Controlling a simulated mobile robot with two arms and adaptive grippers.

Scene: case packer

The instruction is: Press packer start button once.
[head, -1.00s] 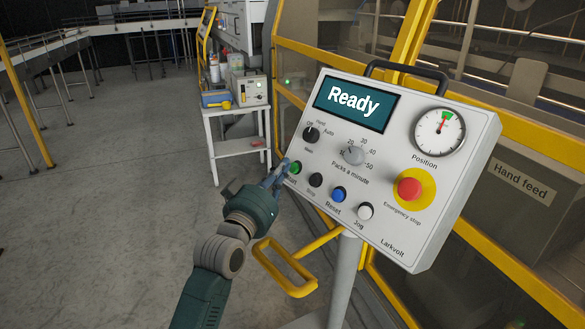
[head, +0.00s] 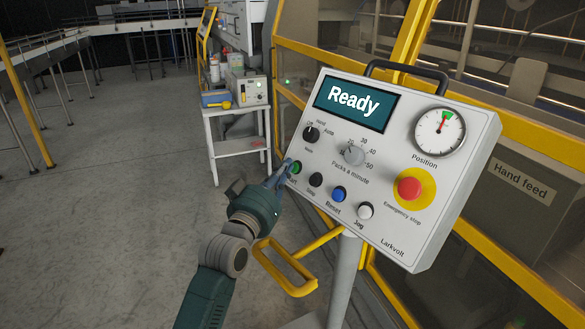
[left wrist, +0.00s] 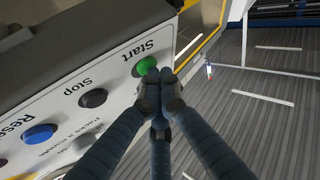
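The green Start button (head: 295,167) is on the lower left of the grey control panel (head: 440,185), and its screen (head: 354,103) reads "Ready". My left gripper (head: 283,169) is at the panel's left edge with its fingertips right beside the button. In the left wrist view the fingers (left wrist: 160,78) are drawn together with nothing between them. Their tips lie just below the green button (left wrist: 147,66) and overlap its edge; I cannot tell whether they touch it. My right gripper is out of view.
The black Stop button (head: 315,180), blue Reset button (head: 338,194) and white Jog button (head: 365,211) run right of Start. A red emergency stop (head: 409,188) sits farther right. A yellow loop handle (head: 287,280) is below the panel. The floor at left is clear.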

